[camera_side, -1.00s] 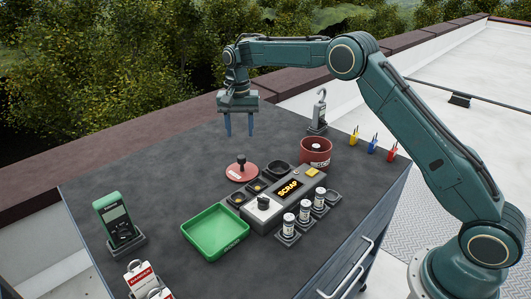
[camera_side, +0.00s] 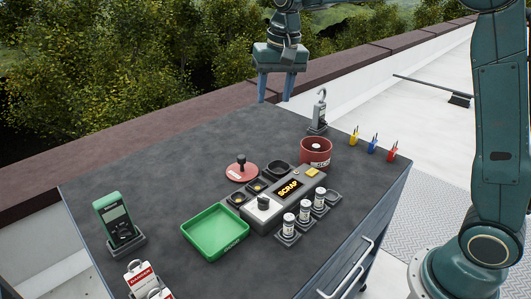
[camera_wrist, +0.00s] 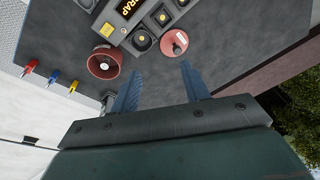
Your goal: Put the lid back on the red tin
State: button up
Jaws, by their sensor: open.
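The red tin (camera_side: 315,153) stands uncovered at the right back of the grey bench, with a small pale-topped item inside it. It also shows in the wrist view (camera_wrist: 104,62). The lid (camera_side: 241,173), a flat red disc with a dark knob, lies on the bench left of the tin, beyond the grey block. It also shows in the wrist view (camera_wrist: 174,42). My gripper (camera_side: 275,98) is open and empty, raised high over the back of the bench. Its two blue fingers point down, apart from both tin and lid.
A grey block marked SCRAP (camera_side: 289,187) with small cups lies between lid and vials (camera_side: 304,211). A green tray (camera_side: 216,232) and green meter (camera_side: 116,218) stand at left. The left back of the bench is clear.

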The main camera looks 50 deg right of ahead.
jog(key=s+r+n+t, duration=0.2)
jog(key=s+r+n, duration=0.15)
jog(key=s, duration=1.15)
jog(key=s+f+n, duration=0.1)
jog(key=s+f, duration=0.1)
jog(key=s, duration=0.5)
jog(key=s+f+n+t, duration=0.1)
jog(key=s+f, duration=0.2)
jog(key=s, duration=0.5)
jog(key=shift+t, duration=0.3)
jog(key=shift+o, duration=0.4)
jog(key=shift+f, duration=0.1)
